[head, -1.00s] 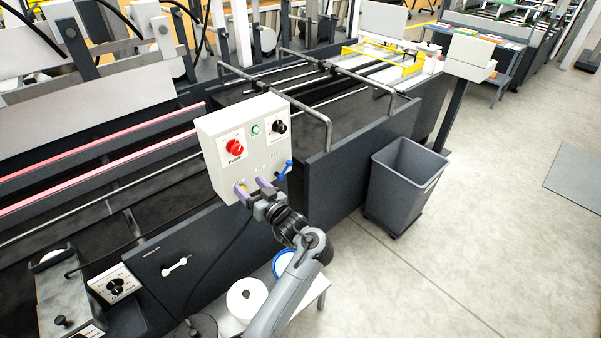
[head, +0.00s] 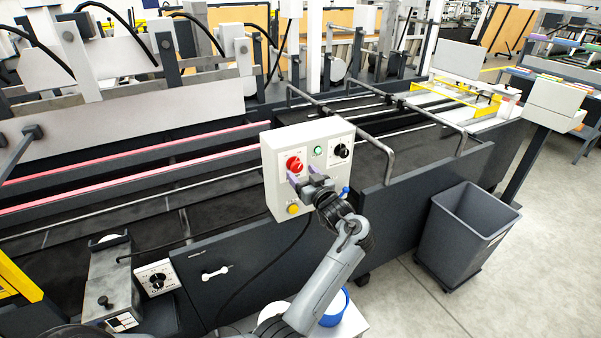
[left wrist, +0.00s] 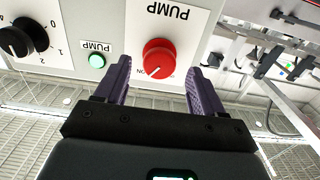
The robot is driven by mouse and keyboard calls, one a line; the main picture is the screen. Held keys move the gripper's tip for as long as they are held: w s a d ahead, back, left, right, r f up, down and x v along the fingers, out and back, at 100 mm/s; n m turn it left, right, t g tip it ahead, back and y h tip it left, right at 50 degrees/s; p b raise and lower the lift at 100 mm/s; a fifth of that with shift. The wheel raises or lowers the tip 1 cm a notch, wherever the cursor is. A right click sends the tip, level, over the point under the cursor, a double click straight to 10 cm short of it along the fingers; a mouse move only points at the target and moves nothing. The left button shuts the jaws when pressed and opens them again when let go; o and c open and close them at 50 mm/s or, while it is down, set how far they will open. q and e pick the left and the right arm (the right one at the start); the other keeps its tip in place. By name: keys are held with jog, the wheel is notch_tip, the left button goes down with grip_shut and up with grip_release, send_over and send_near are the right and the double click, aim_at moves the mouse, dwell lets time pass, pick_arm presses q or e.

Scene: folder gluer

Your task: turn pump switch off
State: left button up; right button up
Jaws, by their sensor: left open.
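The pump switch is a red rotary knob (head: 294,164) on a white control box (head: 273,198). In the left wrist view the red knob (left wrist: 159,58) sits under an upside-down PUMP label, with ON readable beside it and its white pointer line toward the lower left of the picture. My left gripper (head: 304,179) is open, its purple fingers just below the knob in the head view. In the left wrist view its fingertips (left wrist: 164,72) lie on either side of the knob, apart from it. My right gripper is not in view.
A green button (head: 318,151) and black dial (head: 342,150) are on the same box, with a yellow button (head: 293,209) and blue lever (head: 345,191) lower down. A grey bin (head: 464,232) stands to the right. Metal rails (head: 380,150) run behind the box.

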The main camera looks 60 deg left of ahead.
pick_arm(q)
jog(key=shift+w+a, duration=0.15)
jog(key=shift+a, duration=0.8)
jog(key=shift+c, duration=0.5)
jog(key=c, duration=0.9)
